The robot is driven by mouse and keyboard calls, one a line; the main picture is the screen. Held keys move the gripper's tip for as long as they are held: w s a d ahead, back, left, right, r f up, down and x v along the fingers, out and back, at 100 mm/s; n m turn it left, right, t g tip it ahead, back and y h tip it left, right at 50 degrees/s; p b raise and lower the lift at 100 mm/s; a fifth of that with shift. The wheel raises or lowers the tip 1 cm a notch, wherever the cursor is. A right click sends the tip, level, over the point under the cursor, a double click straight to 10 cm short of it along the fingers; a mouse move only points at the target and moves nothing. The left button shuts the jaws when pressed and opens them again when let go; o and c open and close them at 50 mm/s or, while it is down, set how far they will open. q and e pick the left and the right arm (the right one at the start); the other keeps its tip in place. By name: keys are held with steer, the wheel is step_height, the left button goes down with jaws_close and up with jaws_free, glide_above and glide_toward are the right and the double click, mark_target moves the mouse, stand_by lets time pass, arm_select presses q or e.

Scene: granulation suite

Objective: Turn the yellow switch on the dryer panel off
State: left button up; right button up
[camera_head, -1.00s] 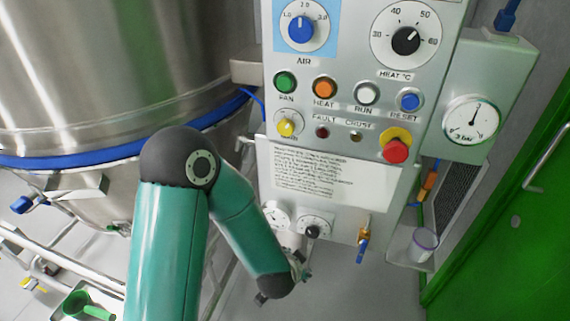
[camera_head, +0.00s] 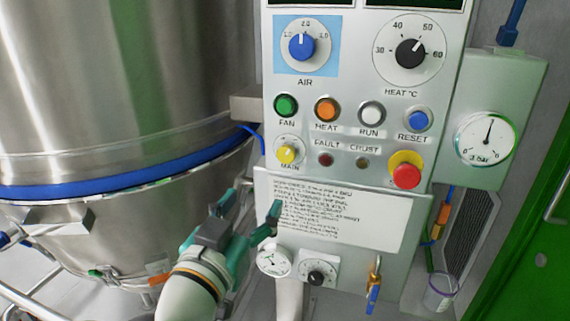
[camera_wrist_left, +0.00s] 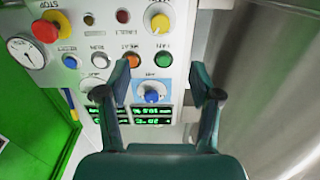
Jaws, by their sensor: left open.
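The yellow switch (camera_head: 287,153) is a small round knob on a pale dial above the MAIN label, at the left of the dryer panel (camera_head: 340,140). Which way it is turned is too small to tell. In the left wrist view the panel appears upside down, with the yellow switch (camera_wrist_left: 160,23) near the top edge. My left gripper (camera_head: 250,213) is open and empty, below and left of the switch in the head view, its fingers apart from it. In the left wrist view its fingers (camera_wrist_left: 160,80) spread wide below the switch. My right gripper is out of view.
A green FAN button (camera_head: 286,105) sits just above the switch, and a red emergency stop (camera_head: 406,175) to its right. An instruction plate (camera_head: 345,215) is below. A steel vessel (camera_head: 120,90) stands left of the panel.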

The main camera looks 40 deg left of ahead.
arm_select(q)
steer(key=w, duration=0.1)
steer(key=p, duration=0.4)
glide_toward(285, 157)
steer(key=b+x, duration=0.1)
steer(key=x, duration=0.7)
steer(key=shift+x, duration=0.85)
steer(key=c, duration=1.1)
steer(key=shift+b, duration=0.3)
steer(key=shift+c, duration=0.2)
